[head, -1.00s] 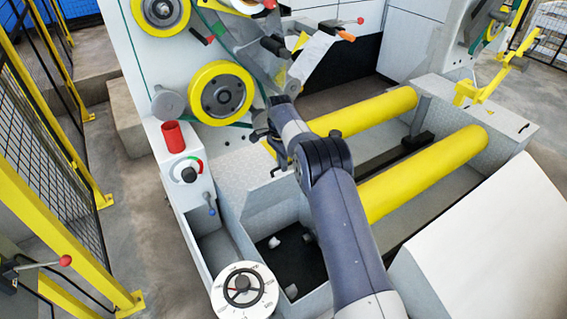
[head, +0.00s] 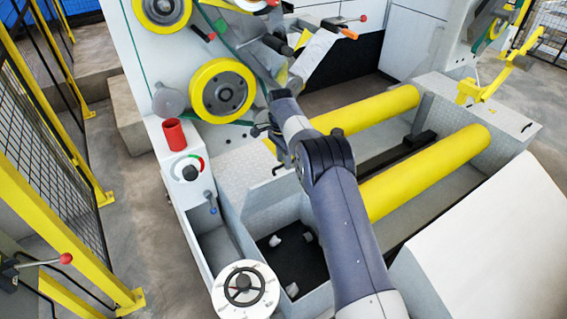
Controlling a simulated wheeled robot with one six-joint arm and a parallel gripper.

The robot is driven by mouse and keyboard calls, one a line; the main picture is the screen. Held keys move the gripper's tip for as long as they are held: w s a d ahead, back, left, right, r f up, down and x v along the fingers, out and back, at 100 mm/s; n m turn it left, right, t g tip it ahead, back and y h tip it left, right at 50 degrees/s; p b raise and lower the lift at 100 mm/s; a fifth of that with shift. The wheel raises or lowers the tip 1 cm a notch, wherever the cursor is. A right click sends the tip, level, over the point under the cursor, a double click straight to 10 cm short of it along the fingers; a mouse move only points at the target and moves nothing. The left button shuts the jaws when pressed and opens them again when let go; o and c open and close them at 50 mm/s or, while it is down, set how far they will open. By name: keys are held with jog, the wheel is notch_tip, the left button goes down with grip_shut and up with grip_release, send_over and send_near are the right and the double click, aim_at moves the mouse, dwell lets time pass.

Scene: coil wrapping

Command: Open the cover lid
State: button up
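My gripper (head: 262,131) is small and dark at the end of my arm, close to the lower yellow roller wheel and above the grey chequered plate (head: 245,160). I cannot tell whether its fingers are open or shut, and nothing clear shows between them. I cannot pick out the cover lid with certainty. The chequered plate, with a thin dark handle (head: 281,169) at its front edge, may be it. Below that plate is an open-topped bay (head: 290,262) with a dark floor and several small white pieces. My forearm hides part of the bay and plate.
Two yellow rollers (head: 425,172) lie to the right of my arm. A control post with a red cylinder (head: 174,135) and a dial (head: 187,170) stands left. A handwheel (head: 244,288) is at the front. A yellow fence (head: 65,200) bounds the left; bare floor lies between.

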notch_tip(320, 180, up, 9)
jog(key=shift+w+a+f+p, duration=0.15)
jog(key=shift+w+a+p, duration=0.1)
jog(key=shift+p, duration=0.1)
jog(key=shift+c, duration=0.4)
